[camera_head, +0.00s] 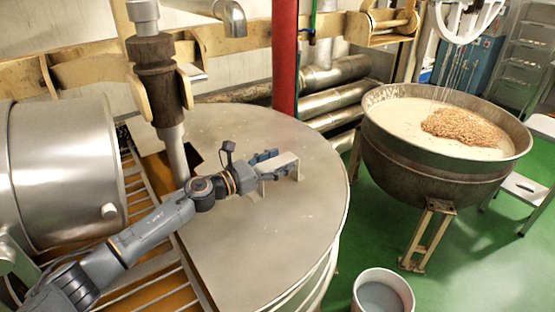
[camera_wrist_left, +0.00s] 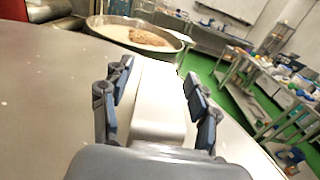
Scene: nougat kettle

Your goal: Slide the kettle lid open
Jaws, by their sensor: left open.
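The kettle lid (camera_head: 235,235) is a wide, round, dull metal plate lying flat on top of the kettle, and its surface also fills the left of the left wrist view (camera_wrist_left: 50,110). A raised, light metal handle (camera_head: 285,160) stands near the lid's right side. My left gripper (camera_head: 272,164) reaches in from the left, low over the lid, at the handle. In the left wrist view its two fingers (camera_wrist_left: 155,97) are apart, with the handle (camera_wrist_left: 158,112) between them. I cannot tell whether either finger touches it. My right gripper is not in view.
A vertical pipe (camera_head: 172,150) stands at the lid's left edge, and a red column (camera_head: 285,60) rises behind it. A large steel drum (camera_head: 60,170) is at left. An open kettle of pale mix (camera_head: 400,155) stands right, with a bucket (camera_head: 383,290) on the green floor in front.

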